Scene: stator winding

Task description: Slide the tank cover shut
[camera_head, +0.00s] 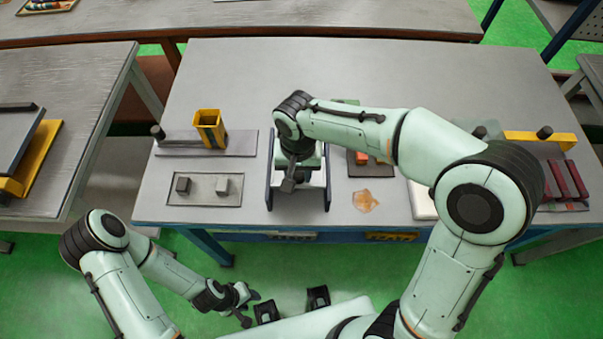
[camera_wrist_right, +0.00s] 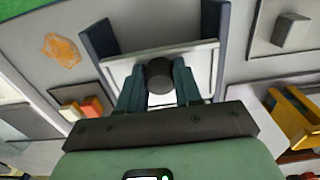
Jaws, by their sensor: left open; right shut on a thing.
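The tank shows in the head view as two dark blue side walls (camera_head: 327,181) at the front middle of the table. Its light cover (camera_wrist_right: 203,62) lies between the dark blue walls (camera_wrist_right: 213,22) in the right wrist view, with a dark round knob (camera_wrist_right: 160,76) on top. My right gripper (camera_wrist_right: 160,88) is shut on the knob, one finger on each side. In the head view my right gripper (camera_head: 289,182) and arm hide most of the cover. My left gripper (camera_head: 246,304) is open and empty, low in front of the table.
Left of the tank lie a grey tray (camera_head: 205,198) with two small blocks and a yellow holder (camera_head: 209,129) on a plate. To the right are an orange block (camera_head: 362,158) on a dark pad and an orange translucent patch (camera_head: 365,201). The table behind is clear.

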